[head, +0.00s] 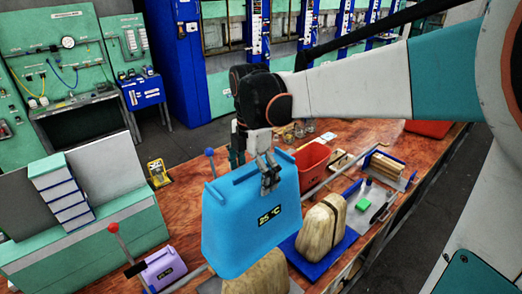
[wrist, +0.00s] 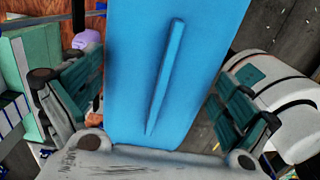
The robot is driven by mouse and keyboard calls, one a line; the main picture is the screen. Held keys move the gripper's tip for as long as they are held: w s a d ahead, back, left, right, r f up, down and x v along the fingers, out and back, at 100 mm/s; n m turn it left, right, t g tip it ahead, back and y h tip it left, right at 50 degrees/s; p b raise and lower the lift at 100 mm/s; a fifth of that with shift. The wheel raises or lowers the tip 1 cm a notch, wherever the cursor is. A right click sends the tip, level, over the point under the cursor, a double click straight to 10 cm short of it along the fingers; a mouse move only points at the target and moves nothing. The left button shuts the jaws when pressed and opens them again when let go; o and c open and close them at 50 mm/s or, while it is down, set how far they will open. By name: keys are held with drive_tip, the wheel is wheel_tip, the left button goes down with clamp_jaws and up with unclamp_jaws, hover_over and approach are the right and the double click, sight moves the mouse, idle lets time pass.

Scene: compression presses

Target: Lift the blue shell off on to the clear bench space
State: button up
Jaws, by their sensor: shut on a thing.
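The blue shell (head: 240,228) is a box-like cover with a ridge on top and a "25 °C" display on its front. My gripper (head: 268,176) is shut on its top ridge from above. The shell hangs over the bench (head: 190,215), seemingly clear of it, in front of and above a tan block (head: 256,274) that it partly hides. In the wrist view the shell's blue top (wrist: 125,60) and ridge fill the middle, with a finger of my gripper (wrist: 160,105) on each side. The shell's underside is hidden.
A tan block with a black strap (head: 322,228) stands on a blue plate right of the shell. A purple shell (head: 165,270) and red-knobbed lever (head: 113,229) are at front left. A red bin (head: 312,160) stands behind. Bare bench shows left of the blue shell.

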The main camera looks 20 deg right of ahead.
drive_tip(key=shift+s+r+p, duration=0.2)
drive_tip(key=shift+r+p, duration=1.15)
drive_tip(key=shift+r, duration=1.25)
